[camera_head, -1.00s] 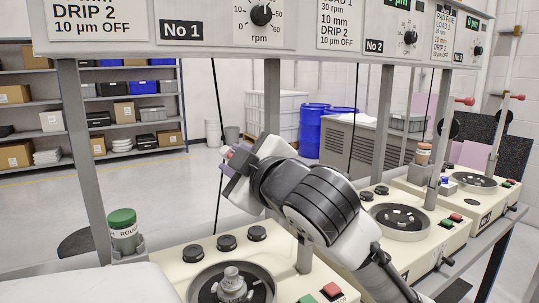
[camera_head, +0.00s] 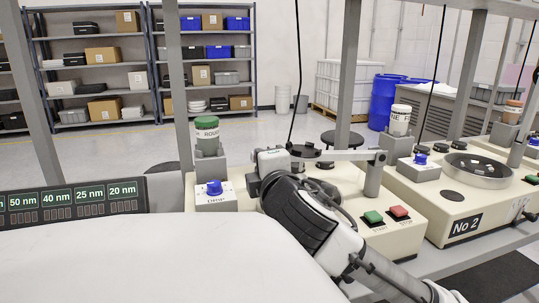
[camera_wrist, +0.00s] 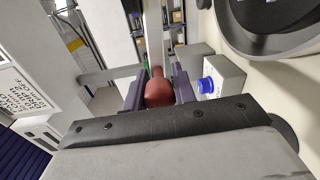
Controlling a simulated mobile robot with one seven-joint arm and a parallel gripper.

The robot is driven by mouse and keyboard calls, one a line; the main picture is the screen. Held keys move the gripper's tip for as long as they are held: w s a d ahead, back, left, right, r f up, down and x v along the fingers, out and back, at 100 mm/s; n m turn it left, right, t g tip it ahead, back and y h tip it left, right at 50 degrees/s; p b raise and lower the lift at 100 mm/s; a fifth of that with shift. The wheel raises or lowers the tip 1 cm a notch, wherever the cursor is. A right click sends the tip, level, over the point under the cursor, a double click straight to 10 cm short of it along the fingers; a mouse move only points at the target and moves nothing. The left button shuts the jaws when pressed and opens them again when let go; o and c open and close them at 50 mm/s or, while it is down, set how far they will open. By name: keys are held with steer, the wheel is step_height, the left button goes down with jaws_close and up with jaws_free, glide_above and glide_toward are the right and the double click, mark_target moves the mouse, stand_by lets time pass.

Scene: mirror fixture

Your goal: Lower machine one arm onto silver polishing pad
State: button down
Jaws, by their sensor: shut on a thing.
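Machine one's arm (camera_head: 345,155) is a light bar that lies about level, running left from a grey post on the cream machine. In the wrist view the bar (camera_wrist: 153,38) ends in a red knob (camera_wrist: 158,90). My gripper (camera_wrist: 158,88) is shut on this knob, one finger on each side. In the head view my gripper (camera_head: 258,162) is at the bar's left end, partly hidden by my wrist. The machine's round dish (camera_wrist: 280,30) shows at the upper right of the wrist view. My arm mostly hides the polishing pad, and I cannot tell whether the bar's underside touches it.
A drip box (camera_head: 215,197) with a blue knob and a green-capped bottle (camera_head: 207,135) stand left of the gripper. Green and red buttons (camera_head: 385,214) are on machine one's front. Machine two (camera_head: 455,190) is to the right. A grey upright (camera_head: 347,75) stands behind the bar.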

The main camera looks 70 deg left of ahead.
steer(key=shift+s+f+n+b, duration=0.1)
steer(key=shift+f+n+b, duration=0.45)
steer(key=shift+f, duration=0.95)
steer(key=c, duration=1.1)
jaws_free()
steer(key=shift+c, duration=0.2)
steer(key=shift+d, duration=0.1)
steer(key=s+d+b, duration=0.1)
steer(key=d+b, duration=0.3)
steer(key=d, duration=0.9)
steer(key=shift+d+r, duration=0.25)
steer(key=shift+r, duration=0.2)
